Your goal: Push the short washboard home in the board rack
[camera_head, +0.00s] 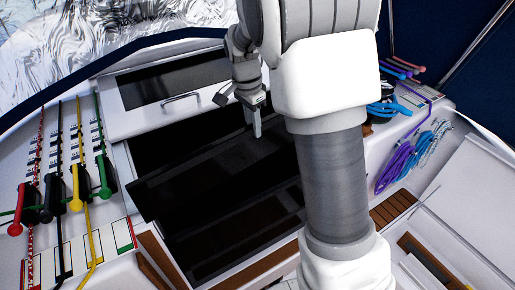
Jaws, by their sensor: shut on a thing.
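My gripper (255,130) points down near the top middle of the head view, over the dark opening in the white cabin front. It is shut at the upper edge of a dark, glossy board (200,178), which I take for the short washboard. The board is tilted in the picture, its left corner lower and reaching close to the left side of the opening. The fingertips' contact with it is small and dark. My arm covers the board's right side. I cannot clearly pick out the board rack or how far the board sits in it.
A white hatch with a dark window and handle (181,99) lies behind the opening. Several coloured levers and ropes (75,190) line the left side. Purple and blue rope coils (395,165) hang at the right. Wooden slats (392,208) are at lower right.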

